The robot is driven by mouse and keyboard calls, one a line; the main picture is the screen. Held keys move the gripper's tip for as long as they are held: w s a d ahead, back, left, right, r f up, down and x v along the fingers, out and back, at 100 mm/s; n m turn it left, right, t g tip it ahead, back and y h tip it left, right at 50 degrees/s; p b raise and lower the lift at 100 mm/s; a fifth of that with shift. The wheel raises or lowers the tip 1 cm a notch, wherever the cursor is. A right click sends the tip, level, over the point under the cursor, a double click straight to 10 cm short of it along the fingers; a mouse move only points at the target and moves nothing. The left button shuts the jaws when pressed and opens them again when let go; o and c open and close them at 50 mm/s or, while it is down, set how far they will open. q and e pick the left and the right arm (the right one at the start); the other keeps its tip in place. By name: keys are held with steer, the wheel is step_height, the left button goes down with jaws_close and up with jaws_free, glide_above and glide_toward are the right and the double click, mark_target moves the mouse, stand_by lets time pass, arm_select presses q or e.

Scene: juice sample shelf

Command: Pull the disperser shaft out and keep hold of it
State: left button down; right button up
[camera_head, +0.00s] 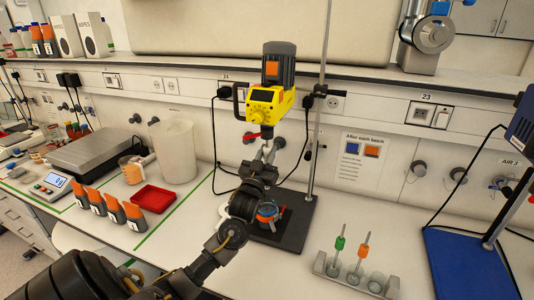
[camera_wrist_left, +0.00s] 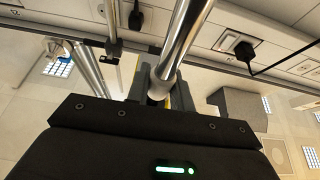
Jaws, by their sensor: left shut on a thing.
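The yellow disperser motor (camera_head: 265,103) with a dark grey top hangs on an upright metal stand rod. The silvery disperser shaft (camera_head: 267,149) shows just below the motor. My left gripper (camera_head: 262,172) is below the motor and shut on the shaft. In the left wrist view the shaft (camera_wrist_left: 181,42) runs from the top edge down between the jaws of my left gripper (camera_wrist_left: 158,88). Whether the shaft's upper end still sits in the motor is too small to tell. Its lower part is hidden behind my gripper. My right gripper is not in view.
A small vessel (camera_head: 267,213) stands on the dark stand base (camera_head: 292,232), partly hidden by my arm. A rack (camera_head: 355,277) with green-collared and orange-collared tools stands front right. A red tray (camera_head: 153,198) and orange-capped bottles stand left. The stand rod (camera_head: 318,130) is close right of the motor.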

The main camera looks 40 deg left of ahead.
arm_select(q)
steer(key=shift+f, duration=0.2)
stand_by(0.3)
steer(key=shift+f+b, duration=1.25)
steer(key=shift+f, duration=0.5)
stand_by(0.6)
